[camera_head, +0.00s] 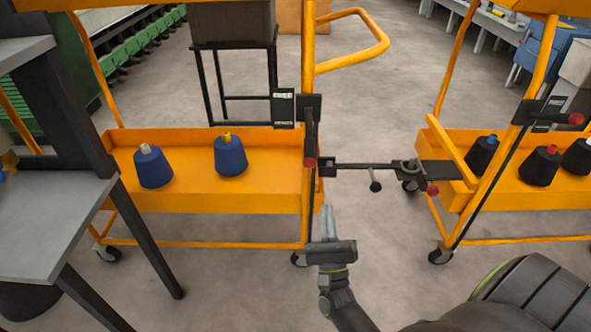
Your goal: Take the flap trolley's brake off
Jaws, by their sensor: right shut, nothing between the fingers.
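Two orange trolleys stand side by side. The left trolley (255,195) has a dark upright lever with a red knob (310,162) at its right post. The right trolley (530,197) has a tilted orange panel (452,150) at its left end, perhaps the flap. A red knob (432,189) sits low beside it, and another red knob (576,118) sits higher on a dark rod. I cannot tell which knob works the brake. My right gripper (328,217) is shut and empty, near the left trolley's lower right corner, seemingly apart from it. My left gripper is out of view.
A dark bar (365,165) spans the gap between the trolleys. A grey table (45,230) blocks the left front. Floor between the trolleys is clear.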

